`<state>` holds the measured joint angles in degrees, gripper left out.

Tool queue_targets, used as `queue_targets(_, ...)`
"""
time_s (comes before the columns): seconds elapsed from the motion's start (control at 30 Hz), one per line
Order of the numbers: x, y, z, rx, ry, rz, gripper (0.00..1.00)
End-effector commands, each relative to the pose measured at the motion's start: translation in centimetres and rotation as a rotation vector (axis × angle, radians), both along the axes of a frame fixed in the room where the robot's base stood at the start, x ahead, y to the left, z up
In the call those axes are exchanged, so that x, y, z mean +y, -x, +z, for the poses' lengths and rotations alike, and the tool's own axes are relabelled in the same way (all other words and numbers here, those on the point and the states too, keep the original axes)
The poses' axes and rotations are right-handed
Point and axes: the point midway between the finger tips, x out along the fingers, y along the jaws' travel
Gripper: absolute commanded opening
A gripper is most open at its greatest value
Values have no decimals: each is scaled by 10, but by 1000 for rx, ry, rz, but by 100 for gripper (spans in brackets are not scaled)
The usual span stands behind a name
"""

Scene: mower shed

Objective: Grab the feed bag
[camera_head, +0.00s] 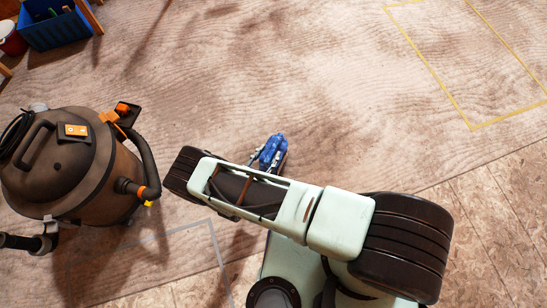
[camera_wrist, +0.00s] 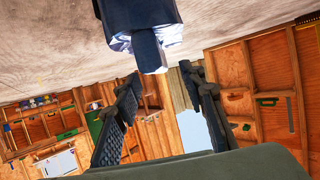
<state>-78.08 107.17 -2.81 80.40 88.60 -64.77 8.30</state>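In the wrist view, my gripper (camera_wrist: 162,80) is open, with its two dark fingers well apart and nothing between them. A dark navy and pale blue-white object (camera_wrist: 148,48) hangs into the top of that view, beyond the fingertips and apart from them. I cannot tell for sure whether it is the feed bag; no label shows. In the head view, a small blue and pale thing (camera_head: 271,150) shows just past my arm, which hides part of it. I cannot make out my fingers clearly there.
A brown and black shop vacuum (camera_head: 65,165) with a hose stands at the left. A blue crate (camera_head: 55,24) and a red bucket (camera_head: 10,40) are at the top left. A yellow outline (camera_head: 472,128) marks the floor at the right. The middle floor is clear.

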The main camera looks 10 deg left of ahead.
Motion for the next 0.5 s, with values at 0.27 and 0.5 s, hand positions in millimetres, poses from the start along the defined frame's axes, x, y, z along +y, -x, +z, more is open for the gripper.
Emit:
queue_targets(0.27, -11, -35, -18, -1, 0, -1, 38)
queue_targets(0.5, -12, -43, -20, 1, 0, 0, 38)
